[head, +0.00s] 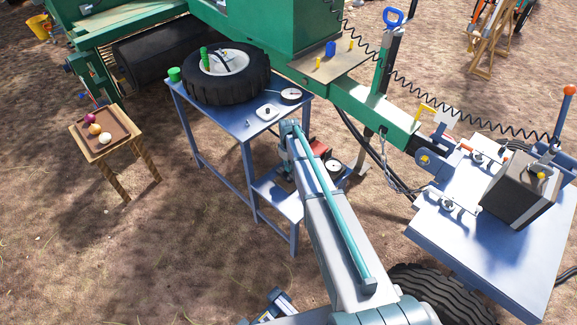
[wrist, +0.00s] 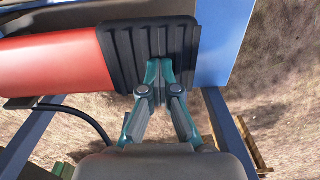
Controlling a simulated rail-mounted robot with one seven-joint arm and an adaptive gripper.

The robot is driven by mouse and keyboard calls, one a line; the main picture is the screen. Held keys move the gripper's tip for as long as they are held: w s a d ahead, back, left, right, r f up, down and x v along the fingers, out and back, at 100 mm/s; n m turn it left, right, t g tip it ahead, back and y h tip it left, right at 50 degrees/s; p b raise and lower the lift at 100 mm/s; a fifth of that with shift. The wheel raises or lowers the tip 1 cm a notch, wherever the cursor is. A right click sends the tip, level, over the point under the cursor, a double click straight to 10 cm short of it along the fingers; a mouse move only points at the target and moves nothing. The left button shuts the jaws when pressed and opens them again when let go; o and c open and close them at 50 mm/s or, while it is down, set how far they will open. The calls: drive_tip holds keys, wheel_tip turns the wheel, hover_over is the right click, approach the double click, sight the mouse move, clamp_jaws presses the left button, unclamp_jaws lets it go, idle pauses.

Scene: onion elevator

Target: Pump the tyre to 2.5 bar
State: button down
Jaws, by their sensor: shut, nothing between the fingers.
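The black tyre (head: 252,87) lies flat on the upper top of a blue table (head: 216,114). A dial gauge (head: 291,96) is on that table to the right of the tyre. A red body, apparently a foot pump (head: 321,149), is on the lower shelf beside a second dial (head: 333,165); I cannot read either dial. In the wrist view, the red cylinder (wrist: 50,65) joins a black ribbed pedal (wrist: 150,38). My gripper (wrist: 160,70) is shut and empty, its fingertips over the pedal's near edge. Whether they touch it is unclear. My arm hides part of the shelf.
A small wooden table (head: 103,154) with a tray of onions stands at left. A green machine (head: 250,30) stands behind the tyre. A blue-grey platform (head: 465,238) with a dark box (head: 519,190) is at right. Open ground lies at front left.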

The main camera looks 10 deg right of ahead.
drive_tip(key=shift+s+a+f, duration=0.1)
drive_tip(key=shift+s+f, duration=0.15)
drive_tip(key=shift+f, duration=0.1)
wheel_tip(320, 180, up, 15)
drive_tip(key=p, duration=0.1)
drive_tip(key=shift+a+f, duration=0.15)
drive_tip(key=shift+w, duration=0.1)
idle(0.8)
drive_tip(key=w+d+r+g+y, duration=0.2)
drive_tip(key=w+d+r+y, duration=0.1)
drive_tip(key=d+r, duration=0.4)
drive_tip(key=shift+w, duration=0.55)
